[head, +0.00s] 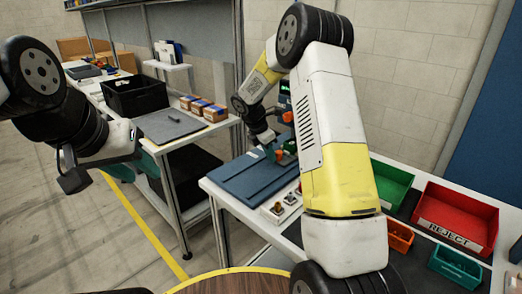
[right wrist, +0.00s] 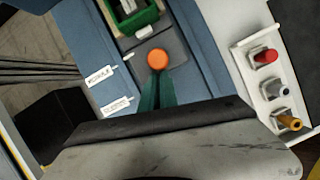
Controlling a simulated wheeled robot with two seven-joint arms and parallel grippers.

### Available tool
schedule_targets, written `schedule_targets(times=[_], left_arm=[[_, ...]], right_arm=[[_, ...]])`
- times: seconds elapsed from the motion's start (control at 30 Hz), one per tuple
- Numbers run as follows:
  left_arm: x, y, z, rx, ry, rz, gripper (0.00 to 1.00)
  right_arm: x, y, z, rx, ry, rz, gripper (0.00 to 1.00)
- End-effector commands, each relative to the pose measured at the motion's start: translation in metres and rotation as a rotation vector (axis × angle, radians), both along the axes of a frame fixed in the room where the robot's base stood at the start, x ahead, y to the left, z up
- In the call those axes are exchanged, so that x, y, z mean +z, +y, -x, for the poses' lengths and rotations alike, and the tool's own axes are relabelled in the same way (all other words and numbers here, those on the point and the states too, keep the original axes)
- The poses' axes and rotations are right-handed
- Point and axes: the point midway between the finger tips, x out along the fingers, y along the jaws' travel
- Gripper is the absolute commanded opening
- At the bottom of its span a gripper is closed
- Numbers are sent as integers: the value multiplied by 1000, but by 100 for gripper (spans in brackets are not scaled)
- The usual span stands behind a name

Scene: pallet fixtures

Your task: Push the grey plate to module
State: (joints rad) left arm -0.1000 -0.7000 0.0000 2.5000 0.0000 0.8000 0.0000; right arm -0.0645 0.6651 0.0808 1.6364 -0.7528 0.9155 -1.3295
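In the right wrist view a dark grey plate (right wrist: 178,48) lies in a channel of the blue fixture (right wrist: 205,75). An orange round knob (right wrist: 158,60) stands on or over the plate. A green-framed module (right wrist: 128,18) is just beyond it, at the top edge. My right gripper (right wrist: 157,82) has its teal fingers close together, tips right at the knob; whether they grip it is hidden. In the head view the right gripper (head: 268,143) is over the fixture, beside small orange and green parts. My left gripper (head: 72,172) hangs at the left, away from the fixture; its fingertips are unclear.
A white stand with red, grey and orange knobs (right wrist: 274,85) flanks the fixture. Green (head: 385,183) and red REJECT bins (head: 455,217) stand on the right. A black crate (head: 135,95) and several small boxes (head: 205,108) are on the other table. My right arm hides part of the bench.

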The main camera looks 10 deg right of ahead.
Motion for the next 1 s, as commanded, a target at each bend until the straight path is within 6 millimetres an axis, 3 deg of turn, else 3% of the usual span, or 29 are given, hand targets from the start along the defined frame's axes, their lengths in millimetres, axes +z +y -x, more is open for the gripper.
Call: schedule_targets(times=[0.07,0.27,0.6,0.8,1.0], left_arm=[[0,0,0,0,0,0,36],[0,0,0,0,0,0,36],[0,0,0,0,0,0,36],[0,0,0,0,0,0,36],[0,0,0,0,0,0,36]], right_arm=[[2,-5,-1,-7,-6,11,0],[1,25,8,-2,-1,4,0],[71,53,18,-4,-5,-1,0],[90,61,22,-3,-1,0,0],[93,62,22,-3,0,-1,0]])
